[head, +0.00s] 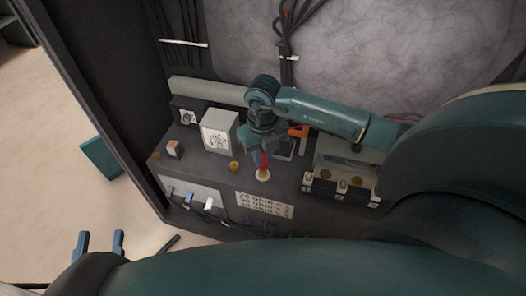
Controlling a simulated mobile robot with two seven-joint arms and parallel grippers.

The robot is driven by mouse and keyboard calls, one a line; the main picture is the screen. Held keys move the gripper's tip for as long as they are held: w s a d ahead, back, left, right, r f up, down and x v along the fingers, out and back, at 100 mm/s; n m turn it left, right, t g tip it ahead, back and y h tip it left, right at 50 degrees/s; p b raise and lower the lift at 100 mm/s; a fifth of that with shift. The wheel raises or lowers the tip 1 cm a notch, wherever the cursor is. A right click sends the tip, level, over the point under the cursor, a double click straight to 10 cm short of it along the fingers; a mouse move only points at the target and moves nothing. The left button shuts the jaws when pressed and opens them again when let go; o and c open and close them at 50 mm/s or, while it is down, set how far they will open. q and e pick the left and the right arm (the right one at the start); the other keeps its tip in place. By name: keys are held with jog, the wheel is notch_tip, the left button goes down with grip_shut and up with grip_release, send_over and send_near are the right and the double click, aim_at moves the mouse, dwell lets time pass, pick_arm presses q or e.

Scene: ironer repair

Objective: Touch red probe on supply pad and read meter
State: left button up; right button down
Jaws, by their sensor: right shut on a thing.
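The red probe (263,160) is upright in my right gripper (263,150), which is shut on it above the dark shelf of the cabinet. The probe's lower end is at a pale round pad (262,175); I cannot tell whether it touches or hovers just above. Another small brass pad (234,167) lies to the left of it. A white box with a dial face (217,138), which looks like the meter, stands left of my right gripper; its reading is too small to make out. My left gripper (100,243) is open and empty at the lower left, outside the cabinet.
A terminal block (343,183) stands right of the probe, with an orange part (298,131) behind my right gripper. A small block (174,150) and a dark box (187,112) stand at the left. A printed label (264,204) and wires are on the front face.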

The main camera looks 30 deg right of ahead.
jog(key=shift+f, duration=0.2)
pick_arm(q)
jog(key=shift+f+b, duration=0.2)
jog(key=shift+b, duration=0.1)
pick_arm(e)
jog(key=shift+f, duration=0.4)
dwell(0.8)
